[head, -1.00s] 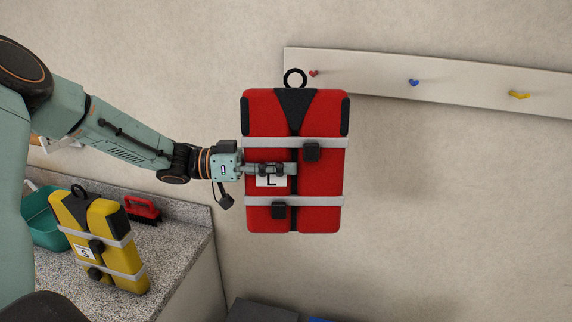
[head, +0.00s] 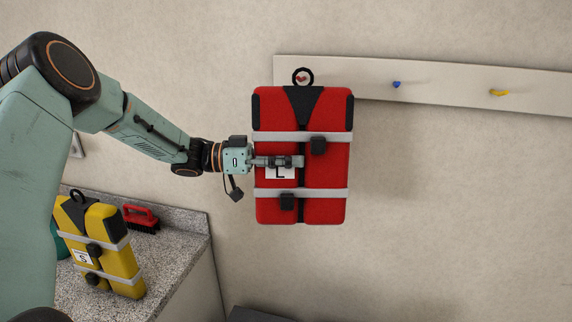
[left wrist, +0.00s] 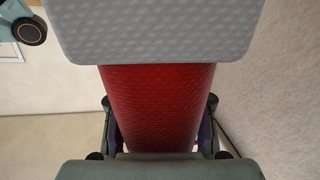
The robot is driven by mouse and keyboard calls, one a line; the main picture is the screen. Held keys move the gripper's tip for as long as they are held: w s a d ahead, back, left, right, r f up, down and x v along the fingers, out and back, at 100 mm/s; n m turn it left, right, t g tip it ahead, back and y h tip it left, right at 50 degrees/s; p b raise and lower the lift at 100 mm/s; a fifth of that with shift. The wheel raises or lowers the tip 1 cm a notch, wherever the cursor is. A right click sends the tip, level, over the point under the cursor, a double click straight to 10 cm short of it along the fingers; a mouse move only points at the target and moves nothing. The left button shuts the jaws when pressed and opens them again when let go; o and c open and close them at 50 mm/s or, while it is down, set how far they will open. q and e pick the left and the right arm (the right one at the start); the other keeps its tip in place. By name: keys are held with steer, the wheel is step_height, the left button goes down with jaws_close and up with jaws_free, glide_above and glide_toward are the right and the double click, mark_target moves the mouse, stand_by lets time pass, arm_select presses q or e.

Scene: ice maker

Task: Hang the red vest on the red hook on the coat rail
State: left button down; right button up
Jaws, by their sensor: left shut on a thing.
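The red vest (head: 328,178), with grey straps, black buckles and an "L" label, hangs upright from my left gripper (head: 290,161), in front of the wall. The gripper is shut on its front at mid-height. In the left wrist view the red vest (left wrist: 160,105) fills the middle between the fingers. The vest's black top loop (head: 303,76) overlaps the red hook (head: 301,78) in the head view, and the hook shows through the ring. I cannot tell whether the loop is around the hook or still in front of it. My right gripper is not in view.
The pale coat rail (head: 440,88) also carries a blue hook (head: 397,84) and a yellow hook (head: 499,92) to the right. A yellow vest (head: 105,250) marked "S" stands on the speckled counter (head: 180,245) at lower left, near a red brush (head: 141,217).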

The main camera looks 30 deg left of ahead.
arm_select(q)
steer(key=shift+w+a+f, duration=0.15)
steer(key=shift+w+a, duration=0.05)
steer(key=shift+w, duration=0.1)
steer(key=w+b, duration=0.2)
steer(key=b, duration=0.1)
steer(key=shift+a+f, duration=0.1)
steer(key=shift+a, duration=0.25)
steer(key=shift+w+a+b, duration=0.15)
steer(key=shift+w+b, duration=0.05)
steer(key=shift+b, duration=0.15)
steer(key=shift+w+a+f, duration=0.55)
steer(key=shift+w+f, duration=0.05)
steer(key=shift+w, duration=0.15)
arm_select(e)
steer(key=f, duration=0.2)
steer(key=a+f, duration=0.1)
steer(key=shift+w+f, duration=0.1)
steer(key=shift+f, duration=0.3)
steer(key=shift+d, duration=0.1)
